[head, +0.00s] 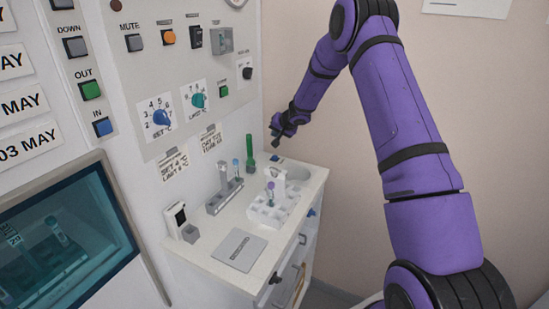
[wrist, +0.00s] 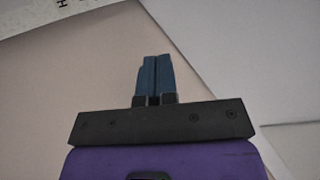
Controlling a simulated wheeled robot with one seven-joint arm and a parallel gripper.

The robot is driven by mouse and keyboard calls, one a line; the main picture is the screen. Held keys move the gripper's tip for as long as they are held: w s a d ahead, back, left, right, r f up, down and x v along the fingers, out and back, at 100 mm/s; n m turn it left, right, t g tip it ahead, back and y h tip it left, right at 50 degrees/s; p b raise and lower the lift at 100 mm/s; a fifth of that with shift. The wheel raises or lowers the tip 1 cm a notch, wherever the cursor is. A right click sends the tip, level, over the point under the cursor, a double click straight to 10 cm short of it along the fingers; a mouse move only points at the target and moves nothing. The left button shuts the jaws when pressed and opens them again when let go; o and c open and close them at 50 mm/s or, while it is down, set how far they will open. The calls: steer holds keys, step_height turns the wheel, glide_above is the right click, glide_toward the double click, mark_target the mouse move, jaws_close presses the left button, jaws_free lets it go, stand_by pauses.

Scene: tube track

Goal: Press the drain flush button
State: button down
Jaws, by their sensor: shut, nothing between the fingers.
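I cannot read a drain flush label in either view. On the wall panel, a green button (head: 223,91) and a black knob or button (head: 247,73) have labels too small to read. A blue knob (head: 311,211) sits on the front of the white cabinet below the counter. My gripper (head: 275,134) is shut and empty, in the air above the back of the counter, to the right of and below the panel's black knob. It touches nothing that I can see. The wrist view shows its two blue fingers (wrist: 153,57) together, against blank wall.
The counter (head: 205,258) holds a white tube rack (head: 268,213), a grey rack (head: 225,196), a green tube (head: 249,145) and a grey plate (head: 239,250). Panel dials (head: 161,118) and a glass-fronted chamber (head: 60,245) are left.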

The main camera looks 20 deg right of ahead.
mark_target(276, 156)
steer(key=shift+f, duration=3.65)
steer(key=shift+f, duration=0.1)
steer(key=shift+f, duration=0.3)
steer(key=shift+f, duration=0.45)
steer(key=shift+r, duration=0.9)
steer(key=shift+r, duration=2.5)
